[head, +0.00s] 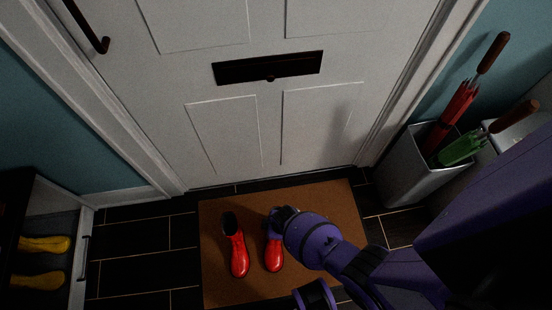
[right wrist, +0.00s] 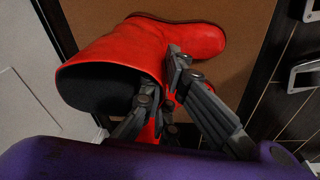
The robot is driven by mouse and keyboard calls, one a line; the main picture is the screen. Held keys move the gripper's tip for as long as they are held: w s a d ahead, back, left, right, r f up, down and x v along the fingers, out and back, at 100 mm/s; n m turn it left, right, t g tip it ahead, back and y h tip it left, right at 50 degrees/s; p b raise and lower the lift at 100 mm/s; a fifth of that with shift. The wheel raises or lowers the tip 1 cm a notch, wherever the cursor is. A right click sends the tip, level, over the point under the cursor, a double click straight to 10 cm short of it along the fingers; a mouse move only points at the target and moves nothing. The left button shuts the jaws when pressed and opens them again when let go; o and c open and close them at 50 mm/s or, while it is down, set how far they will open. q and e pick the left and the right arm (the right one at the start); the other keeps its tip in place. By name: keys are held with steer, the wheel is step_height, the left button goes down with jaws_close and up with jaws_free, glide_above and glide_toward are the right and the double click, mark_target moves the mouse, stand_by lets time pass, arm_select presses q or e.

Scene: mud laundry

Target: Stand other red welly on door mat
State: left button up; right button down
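Two glossy red wellies stand upright side by side on the brown door mat (head: 335,215) in the head view. The left welly (head: 238,254) shows its dark opening and is clear of the gripper. My right gripper (head: 276,217) is at the top of the right welly (head: 274,256), covering its opening. In the right wrist view a red welly (right wrist: 115,50) fills the upper left, toe to the right. The right gripper's fingers (right wrist: 162,82) are at its shaft rim. I cannot tell if they grip it. More red shows between the fingers. My left gripper is not in view.
The white door (head: 225,125) stands behind the mat. A grey bin (head: 405,180) with red and green umbrellas is at the right. Yellow wellies (head: 42,244) lie in an open unit at the left. Dark floor tiles (head: 140,250) left of the mat are clear.

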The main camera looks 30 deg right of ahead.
stand_by(0.3)
steer(key=c, duration=1.9)
jaws_free()
steer(key=shift+o, duration=0.2)
steer(key=o, duration=0.5)
steer(key=shift+c, duration=0.2)
